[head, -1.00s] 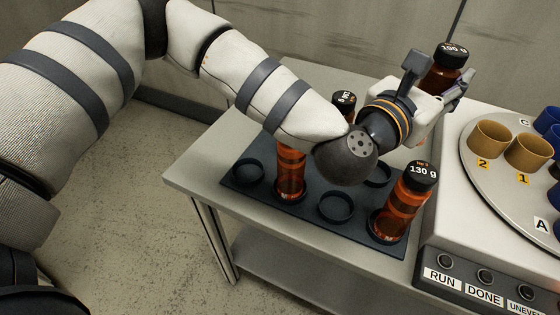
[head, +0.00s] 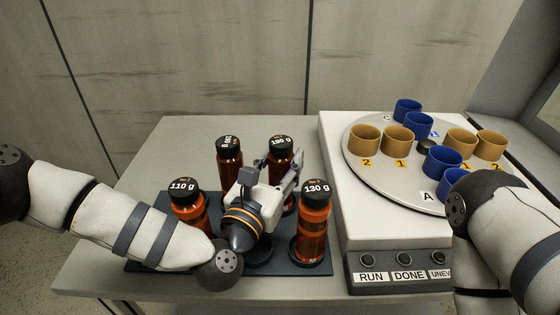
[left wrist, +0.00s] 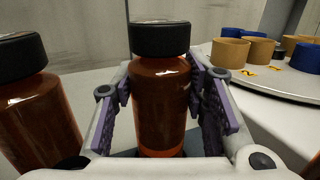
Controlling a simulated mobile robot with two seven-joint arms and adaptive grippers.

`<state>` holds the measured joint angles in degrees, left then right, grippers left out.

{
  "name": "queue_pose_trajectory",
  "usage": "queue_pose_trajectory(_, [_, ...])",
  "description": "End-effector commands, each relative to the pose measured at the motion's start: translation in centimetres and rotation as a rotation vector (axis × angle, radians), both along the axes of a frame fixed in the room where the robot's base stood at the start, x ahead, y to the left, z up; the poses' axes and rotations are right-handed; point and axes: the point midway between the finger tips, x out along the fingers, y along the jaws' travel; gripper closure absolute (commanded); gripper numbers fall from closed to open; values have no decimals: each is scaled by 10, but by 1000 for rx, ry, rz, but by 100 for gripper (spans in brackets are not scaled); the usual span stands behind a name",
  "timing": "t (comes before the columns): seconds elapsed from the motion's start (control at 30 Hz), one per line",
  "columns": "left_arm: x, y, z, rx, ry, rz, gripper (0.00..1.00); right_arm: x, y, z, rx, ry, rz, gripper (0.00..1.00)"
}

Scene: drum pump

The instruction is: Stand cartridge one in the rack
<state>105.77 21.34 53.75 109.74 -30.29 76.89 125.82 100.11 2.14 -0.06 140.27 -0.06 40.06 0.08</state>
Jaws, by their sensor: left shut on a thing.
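My left gripper (head: 284,180) is shut on an amber bottle-shaped cartridge (head: 279,165) with a black cap, at the back right of the dark rack (head: 285,266). The left wrist view shows this cartridge (left wrist: 160,105) upright between both fingers. Its base is mostly hidden, so I cannot tell whether it is seated. Three similar cartridges stand at the rack: one marked 110 g (head: 187,200) at left, one marked 130 g (head: 314,215) at front right, and one at the back (head: 229,155). I cannot read which is number one. My right gripper is out of view.
A white machine (head: 345,215) stands close to the right of the rack. Its round plate (head: 375,185) carries tan cups (head: 365,140) and blue cups (head: 442,160). Bare table lies left of and behind the rack. My right arm reaches over the machine's right side.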

Motion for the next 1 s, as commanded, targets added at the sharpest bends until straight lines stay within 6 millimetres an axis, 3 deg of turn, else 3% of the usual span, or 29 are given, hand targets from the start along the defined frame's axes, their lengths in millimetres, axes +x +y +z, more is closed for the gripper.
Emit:
queue_pose_trajectory(0.23, [0,0,-3,-1,0,1,94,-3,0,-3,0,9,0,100])
queue_pose_trajectory(0.27, [0,0,-4,0,1,1,58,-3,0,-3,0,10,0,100])
queue_pose_trajectory(0.33, [0,0,-2,0,-1,1,42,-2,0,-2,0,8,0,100])
queue_pose_trajectory(0.37, [0,0,-2,0,-1,1,40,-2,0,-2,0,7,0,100])
queue_pose_trajectory(0.73, [-2,1,5,0,-4,0,40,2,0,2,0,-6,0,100])
queue_pose_trajectory(1.0, [-57,24,-5,-1,7,0,40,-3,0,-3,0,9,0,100])
